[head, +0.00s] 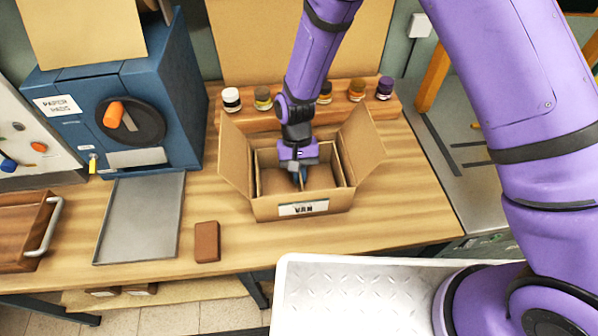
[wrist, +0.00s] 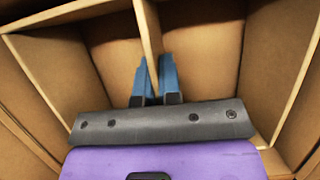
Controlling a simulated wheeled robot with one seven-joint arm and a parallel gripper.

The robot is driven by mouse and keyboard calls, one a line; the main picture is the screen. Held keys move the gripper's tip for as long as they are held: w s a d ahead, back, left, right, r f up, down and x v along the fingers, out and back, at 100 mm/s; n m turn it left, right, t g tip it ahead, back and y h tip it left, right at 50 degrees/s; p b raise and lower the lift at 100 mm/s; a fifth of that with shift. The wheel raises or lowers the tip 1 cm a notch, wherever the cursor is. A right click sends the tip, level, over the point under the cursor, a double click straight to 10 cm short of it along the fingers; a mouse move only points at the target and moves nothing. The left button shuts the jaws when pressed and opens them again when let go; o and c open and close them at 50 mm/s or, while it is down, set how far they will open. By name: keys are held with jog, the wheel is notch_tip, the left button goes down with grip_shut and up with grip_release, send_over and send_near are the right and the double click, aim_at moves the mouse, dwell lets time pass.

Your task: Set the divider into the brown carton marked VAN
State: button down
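The brown carton (head: 262,207) stands on the wooden bench with its flaps spread open and a VAN label (head: 303,208) on its front. My gripper (head: 300,178) reaches down inside it from above. The cardboard divider (wrist: 148,30) is inside the carton, its thin panels standing upright and parting the space. In the wrist view, the two blue fingers of my gripper (wrist: 157,80) stand close on either side of its middle panel, shut on it. The divider's lower edges and the carton floor beneath my gripper are mostly hidden, so I cannot tell whether it touches bottom.
Several jars (head: 232,99) stand on a wooden riser (head: 290,117) behind the carton. A blue machine (head: 180,80) and a grey tray (head: 140,220) are to the left. A brown block (head: 207,241) lies near the front edge. The bench right of the carton is clear.

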jog(key=shift+f, duration=0.25)
jog(key=c, duration=1.3)
grip_release()
jog(key=shift+r, duration=0.65)
jog(key=v, duration=1.2)
jog(key=shift+r, duration=0.1)
